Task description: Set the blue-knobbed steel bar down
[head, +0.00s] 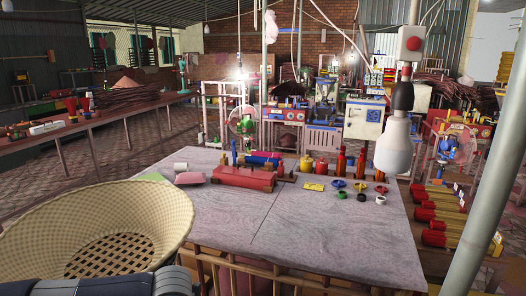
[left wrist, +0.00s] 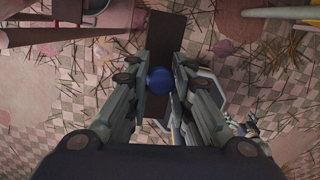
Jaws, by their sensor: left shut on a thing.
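The blue-knobbed bar (left wrist: 166,34) is a dark, flat, long piece in the left wrist view, with a round blue knob (left wrist: 158,81) on it. My left gripper (left wrist: 159,76) is shut on the knob, with one finger on each side. The bar runs up past the fingertips, and a shorter part shows below the knob. Patterned floor shows beneath it; I cannot tell how high it is held. The left gripper and the bar are not seen in the head view. My right gripper is in neither view.
A woven basket (head: 100,226) is at the near left. In the left wrist view, incense sticks litter the floor (left wrist: 80,105).

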